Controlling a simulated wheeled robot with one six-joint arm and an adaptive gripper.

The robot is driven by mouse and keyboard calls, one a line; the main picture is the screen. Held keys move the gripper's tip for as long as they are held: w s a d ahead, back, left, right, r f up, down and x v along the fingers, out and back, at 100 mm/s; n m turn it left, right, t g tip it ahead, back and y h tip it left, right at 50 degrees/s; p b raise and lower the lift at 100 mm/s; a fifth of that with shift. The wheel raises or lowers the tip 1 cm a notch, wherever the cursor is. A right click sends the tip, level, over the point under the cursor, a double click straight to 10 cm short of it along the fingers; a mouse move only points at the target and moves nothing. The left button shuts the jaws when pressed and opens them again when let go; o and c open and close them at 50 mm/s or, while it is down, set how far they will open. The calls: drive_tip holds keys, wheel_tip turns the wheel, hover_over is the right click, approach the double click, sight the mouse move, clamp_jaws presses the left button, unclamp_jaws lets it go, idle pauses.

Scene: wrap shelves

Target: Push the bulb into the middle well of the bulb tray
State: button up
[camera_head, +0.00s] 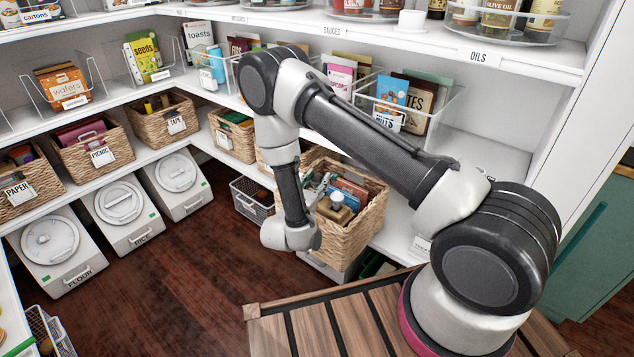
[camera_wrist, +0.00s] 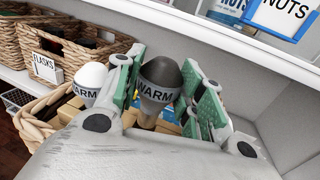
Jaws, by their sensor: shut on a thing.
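My gripper (camera_wrist: 163,80) is shut on a bulb (camera_wrist: 160,76) with a dark grey rounded top and a grey band reading WARM. The bulb stands between the two green-padded fingers, with its lower end hidden by my gripper. A white bulb (camera_wrist: 90,78) with the same WARM band stands just left of the left finger, outside the grasp. Tan, cardboard-like pieces (camera_wrist: 70,108) show below the white bulb; they may be part of the bulb tray. The tray's wells are hidden, so I cannot tell which well lies under the held bulb.
A wicker basket (camera_head: 352,238) with mixed items stands on the lower shelf by my wrist. A basket labelled FLASKS (camera_wrist: 48,68) is to the left in the wrist view. A shelf with a NUTS bin (camera_wrist: 285,14) runs above. The white wall is close on the right.

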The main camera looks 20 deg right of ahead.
drive_tip(key=shift+f, duration=1.6)
drive_tip(key=o, duration=1)
drive_tip(key=v, duration=1.2)
